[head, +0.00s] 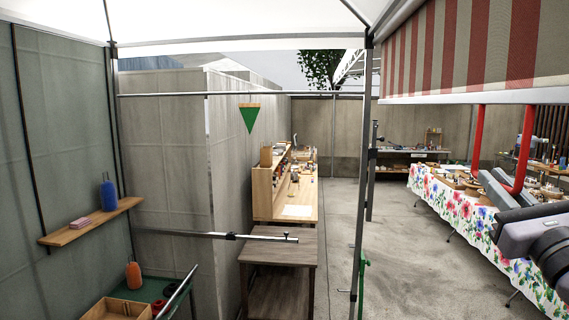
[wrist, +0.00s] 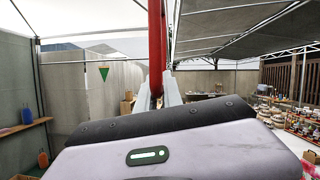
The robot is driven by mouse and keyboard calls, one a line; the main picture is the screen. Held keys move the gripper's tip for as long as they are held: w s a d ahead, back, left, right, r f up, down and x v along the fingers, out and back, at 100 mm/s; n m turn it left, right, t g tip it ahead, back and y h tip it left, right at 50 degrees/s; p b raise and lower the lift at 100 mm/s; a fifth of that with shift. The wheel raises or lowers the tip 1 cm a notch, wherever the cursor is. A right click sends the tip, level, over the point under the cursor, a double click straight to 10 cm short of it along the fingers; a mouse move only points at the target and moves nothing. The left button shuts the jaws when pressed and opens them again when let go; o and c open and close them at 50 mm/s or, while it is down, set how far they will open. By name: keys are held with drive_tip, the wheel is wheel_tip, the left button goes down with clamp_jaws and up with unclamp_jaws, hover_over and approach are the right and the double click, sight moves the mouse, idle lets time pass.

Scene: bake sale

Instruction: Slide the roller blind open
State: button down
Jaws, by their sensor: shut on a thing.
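The roller blind (head: 470,45) has red and cream stripes and hangs at the upper right of the head view. Its pale bottom bar (head: 450,98) is above the stall opening, with open space below it. A red U-shaped handle (head: 527,135) hangs from that bar. My gripper (head: 497,183) is shut on the lower part of the handle. In the wrist view the red handle (wrist: 156,45) rises between the two pale fingers of my gripper (wrist: 158,90). The gripper body hides the lowest part of the handle there. The striped cloth is not clear in the wrist view.
A metal post (head: 362,180) stands left of the blind. A table with a floral cloth (head: 470,215) and many small goods stands beyond the opening, below the handle. A wooden table (head: 280,245) stands centre-left. Grey floor (head: 400,260) between them is clear.

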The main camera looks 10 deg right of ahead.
wheel_tip(320, 180, down, 5)
drive_tip(key=shift+r+b, duration=0.2)
drive_tip(key=shift+b, duration=1)
